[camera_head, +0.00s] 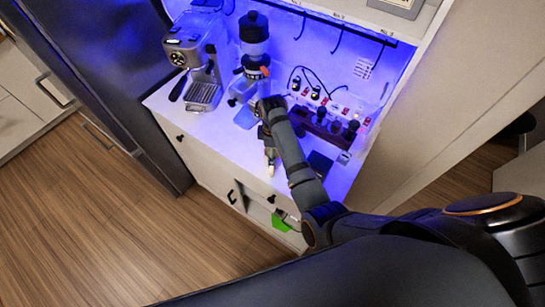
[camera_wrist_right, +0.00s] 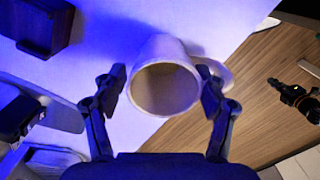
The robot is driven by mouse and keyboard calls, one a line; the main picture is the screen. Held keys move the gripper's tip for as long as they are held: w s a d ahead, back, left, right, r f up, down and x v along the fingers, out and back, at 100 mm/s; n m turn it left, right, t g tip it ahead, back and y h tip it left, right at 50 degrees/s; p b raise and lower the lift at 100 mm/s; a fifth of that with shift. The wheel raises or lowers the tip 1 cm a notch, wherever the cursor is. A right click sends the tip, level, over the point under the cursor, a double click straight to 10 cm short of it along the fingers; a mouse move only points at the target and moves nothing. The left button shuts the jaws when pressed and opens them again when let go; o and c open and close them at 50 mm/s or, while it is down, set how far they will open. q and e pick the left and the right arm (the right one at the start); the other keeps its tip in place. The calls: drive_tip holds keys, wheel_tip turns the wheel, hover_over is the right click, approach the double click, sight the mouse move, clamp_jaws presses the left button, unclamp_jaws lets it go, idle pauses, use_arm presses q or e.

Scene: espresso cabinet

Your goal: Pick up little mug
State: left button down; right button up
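The little mug (camera_wrist_right: 165,82) is pale and shows in the right wrist view with its round opening facing the camera. Its handle (camera_wrist_right: 222,73) is on the right side. My right gripper (camera_wrist_right: 160,78) is open, with one finger on each side of the mug. A narrow gap shows at the left finger; the right finger is close to the mug near the handle, and I cannot tell if it touches. In the head view my right gripper (camera_head: 268,145) is low over the counter, and the mug is too small or hidden to make out. A dark jointed part, perhaps my left gripper (camera_wrist_right: 297,97), shows over the floor.
The white counter (camera_head: 235,148) holds an espresso machine (camera_head: 200,65), a grinder (camera_head: 254,45) and a dark rack of small tools (camera_head: 325,125). The counter's front edge runs close to the mug, with wooden floor (camera_head: 110,225) beyond. A green patch (camera_head: 279,222) shows below the counter.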

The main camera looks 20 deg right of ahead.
drive_tip(key=shift+s+f, duration=0.25)
drive_tip(key=shift+f, duration=1.15)
drive_tip(key=shift+w, duration=0.1)
drive_tip(key=shift+c, duration=1)
drive_tip(key=c, duration=0.9)
use_arm(q)
drive_tip(key=shift+s+r, duration=0.1)
drive_tip(key=shift+r, duration=0.55)
